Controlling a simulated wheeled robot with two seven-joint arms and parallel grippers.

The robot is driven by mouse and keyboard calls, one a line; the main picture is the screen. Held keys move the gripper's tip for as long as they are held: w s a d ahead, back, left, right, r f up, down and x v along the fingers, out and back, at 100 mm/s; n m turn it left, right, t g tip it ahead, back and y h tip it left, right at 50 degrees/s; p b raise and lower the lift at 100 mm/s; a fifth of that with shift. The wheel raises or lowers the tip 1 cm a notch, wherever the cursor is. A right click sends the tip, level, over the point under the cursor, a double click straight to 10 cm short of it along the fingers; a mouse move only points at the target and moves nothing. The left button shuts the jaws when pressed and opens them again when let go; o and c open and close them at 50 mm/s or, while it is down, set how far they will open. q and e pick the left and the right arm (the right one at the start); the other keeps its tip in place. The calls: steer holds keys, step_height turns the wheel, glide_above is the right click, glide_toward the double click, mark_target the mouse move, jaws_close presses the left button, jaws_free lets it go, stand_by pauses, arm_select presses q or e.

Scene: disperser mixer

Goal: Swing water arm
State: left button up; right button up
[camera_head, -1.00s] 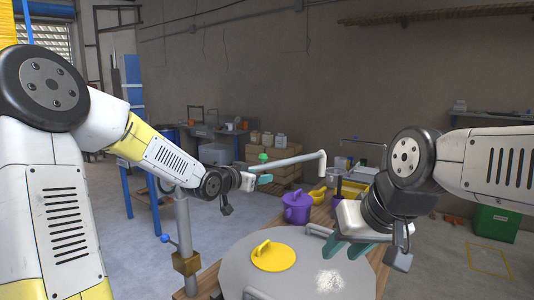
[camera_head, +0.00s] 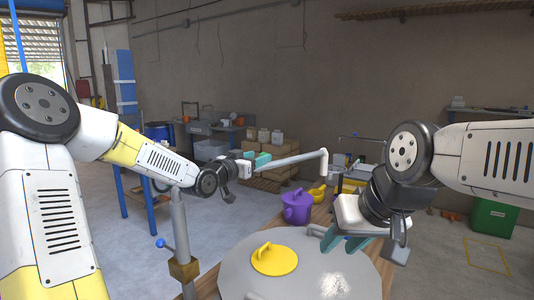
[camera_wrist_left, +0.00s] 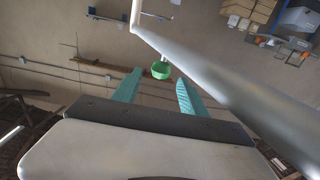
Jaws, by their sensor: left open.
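The water arm is a grey pipe (camera_head: 295,159) running sideways from the top of an upright post (camera_head: 180,235) to a short downturned white end at the right. In the left wrist view the pipe (camera_wrist_left: 215,78) crosses diagonally, close to the right finger. A green knob (camera_wrist_left: 161,69) on it shows between and beyond the fingertips; the head view hides it behind my gripper. My left gripper (camera_head: 258,159) is open beside the pipe; I cannot tell whether it touches. My right gripper (camera_head: 344,242) is open and empty above the round grey lid.
The round grey lid (camera_head: 235,272) bears a yellow cap (camera_head: 274,260) and a patch of white powder (camera_head: 334,285). A purple pot (camera_head: 297,207) and yellow scoop (camera_head: 317,193) stand behind it on the wooden table.

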arm_select(q)
steer(key=x, duration=0.7)
steer(key=shift+w+f, duration=0.1)
steer(key=shift+c, duration=0.4)
jaws_close()
stand_by(0.9)
